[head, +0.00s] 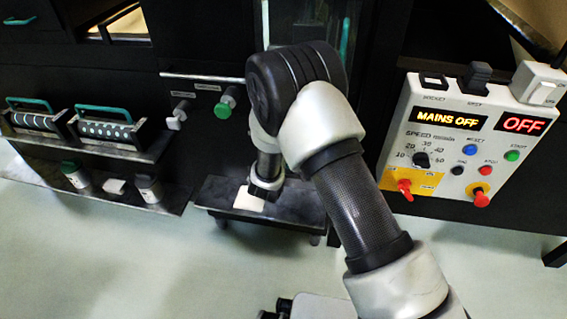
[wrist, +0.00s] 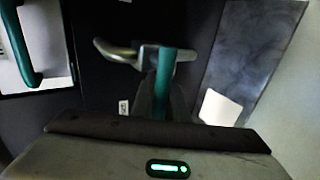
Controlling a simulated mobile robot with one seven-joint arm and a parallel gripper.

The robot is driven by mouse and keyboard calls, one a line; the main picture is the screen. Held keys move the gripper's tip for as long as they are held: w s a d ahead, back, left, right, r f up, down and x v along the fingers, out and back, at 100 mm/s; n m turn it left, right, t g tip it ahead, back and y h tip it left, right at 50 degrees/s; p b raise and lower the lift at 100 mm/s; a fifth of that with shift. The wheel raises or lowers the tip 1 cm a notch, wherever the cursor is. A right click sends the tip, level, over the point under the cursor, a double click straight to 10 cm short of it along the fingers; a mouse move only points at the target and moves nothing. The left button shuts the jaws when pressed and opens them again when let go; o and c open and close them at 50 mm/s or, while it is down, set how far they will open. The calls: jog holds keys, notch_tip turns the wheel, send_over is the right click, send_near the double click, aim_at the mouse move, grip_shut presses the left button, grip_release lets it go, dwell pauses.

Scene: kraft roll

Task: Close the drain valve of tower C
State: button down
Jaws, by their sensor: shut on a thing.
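In the wrist view a metal lever with a teal grip (wrist: 167,68) sits in front of a dark panel, apparently the drain valve's handle. My gripper (wrist: 162,105) is at the lever and shut on it. Its fingers show only partly above the wrist housing. In the head view my gripper (head: 265,187) points down over a low dark step (head: 300,203), and my arm hides the valve there. No tower C label is readable.
A white card (head: 249,199) lies on the step beside my gripper. Teal-handled cartridges (head: 103,130) and bottles (head: 77,176) stand on shelves at left. A green knob (head: 226,106) is behind. A control box (head: 455,140) reading MAINS OFF is at right. The floor in front is mostly clear.

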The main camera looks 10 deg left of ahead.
jog(key=shift+a+r, duration=0.1)
jog(key=c, duration=1.7)
grip_release()
jog(key=shift+c, duration=0.2)
jog(key=p+v, duration=0.2)
jog(key=v, duration=1.5)
jog(key=shift+s, duration=0.2)
jog(key=shift+r, duration=0.1)
